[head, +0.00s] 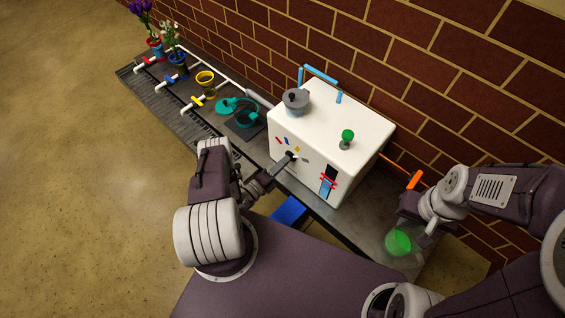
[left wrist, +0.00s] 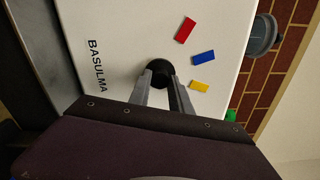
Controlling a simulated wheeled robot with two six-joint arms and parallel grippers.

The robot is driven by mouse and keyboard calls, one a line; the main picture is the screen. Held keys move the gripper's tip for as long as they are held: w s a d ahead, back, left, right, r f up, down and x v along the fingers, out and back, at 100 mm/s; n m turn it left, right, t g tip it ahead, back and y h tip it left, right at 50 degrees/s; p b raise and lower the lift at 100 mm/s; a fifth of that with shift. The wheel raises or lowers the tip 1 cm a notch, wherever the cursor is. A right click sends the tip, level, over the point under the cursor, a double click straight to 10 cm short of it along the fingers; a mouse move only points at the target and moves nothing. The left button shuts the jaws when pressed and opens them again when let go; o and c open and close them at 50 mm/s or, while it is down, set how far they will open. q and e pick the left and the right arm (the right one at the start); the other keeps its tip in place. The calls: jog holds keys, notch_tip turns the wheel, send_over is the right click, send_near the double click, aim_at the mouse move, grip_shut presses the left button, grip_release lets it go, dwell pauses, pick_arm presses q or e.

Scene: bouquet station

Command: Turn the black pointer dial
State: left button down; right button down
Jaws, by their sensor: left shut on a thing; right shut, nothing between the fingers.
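The black pointer dial (left wrist: 159,71) is on the front face of the white box (head: 345,118), near red, blue and yellow marks. In the head view the dial is mostly hidden by my left gripper (head: 287,160). In the left wrist view the fingertips of that gripper (left wrist: 164,80) are at the dial, one on each side, shut on it. The pointer's direction cannot be made out. My right gripper (head: 415,222) is over the right end of the bench, apart from the box, near a green disc; its fingers are hard to see.
A grey pot (head: 295,101) and a green knob (head: 347,138) are on top of the box. A teal watering can (head: 246,113), a yellow pot (head: 205,80) and flower pots stand along the bench to the left. A brick wall (head: 430,60) runs behind. A blue bin (head: 288,211) is below the bench front.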

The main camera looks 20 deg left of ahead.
pick_arm(q)
jog(key=shift+m+p, duration=0.3)
jog(key=shift+m, duration=1.2)
jog(key=c, duration=1.2)
grip_release()
jog(key=shift+p+v, duration=1.5)
jog(key=shift+v, duration=3.1)
jog(key=shift+m, duration=0.3)
